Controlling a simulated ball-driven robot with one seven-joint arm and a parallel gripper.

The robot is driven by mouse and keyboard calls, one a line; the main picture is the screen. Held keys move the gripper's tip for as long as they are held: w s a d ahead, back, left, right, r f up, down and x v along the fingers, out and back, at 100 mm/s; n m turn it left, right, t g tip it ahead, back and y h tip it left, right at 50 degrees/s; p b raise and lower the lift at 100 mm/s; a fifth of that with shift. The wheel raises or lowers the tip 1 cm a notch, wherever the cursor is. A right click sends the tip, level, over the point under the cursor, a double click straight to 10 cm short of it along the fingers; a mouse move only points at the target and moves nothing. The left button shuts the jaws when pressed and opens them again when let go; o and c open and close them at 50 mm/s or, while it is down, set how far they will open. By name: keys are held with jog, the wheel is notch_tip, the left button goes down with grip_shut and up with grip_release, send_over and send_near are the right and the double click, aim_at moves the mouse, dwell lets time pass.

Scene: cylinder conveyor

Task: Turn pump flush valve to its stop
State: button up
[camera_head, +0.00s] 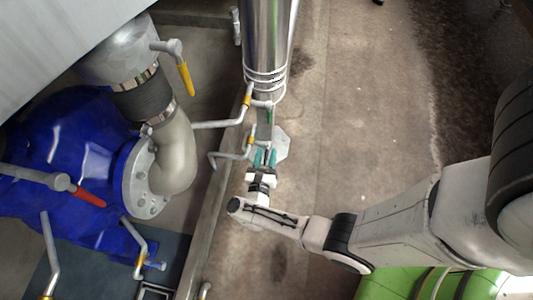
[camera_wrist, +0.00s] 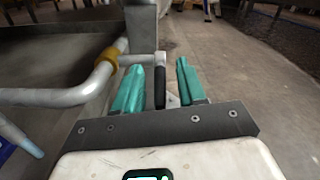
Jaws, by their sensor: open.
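My gripper (camera_head: 264,158) has two teal fingers and reaches a small valve beside the vertical steel column. In the wrist view my gripper (camera_wrist: 160,84) is open, with a finger on each side of a lever with a black grip (camera_wrist: 160,88). The grip stands between the fingers, closer to the left one; I cannot tell if they touch. The lever's grey metal end (camera_wrist: 161,61) meets a grey pipe (camera_wrist: 62,97) with a yellow band (camera_wrist: 107,55). In the head view the bent pipe (camera_head: 228,155) shows, but the black grip is not clearly visible.
A blue pump (camera_head: 62,135) with a grey elbow pipe (camera_head: 175,150) stands at left. A yellow-handled lever (camera_head: 186,78) and a red-handled lever (camera_head: 88,197) are near it. The shiny column (camera_head: 265,40) rises just beyond my gripper. Concrete floor (camera_head: 360,110) is clear at right.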

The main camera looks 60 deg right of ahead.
jog(key=shift+w+d, duration=0.15)
jog(key=shift+d, duration=0.2)
grip_shut()
dwell(0.5)
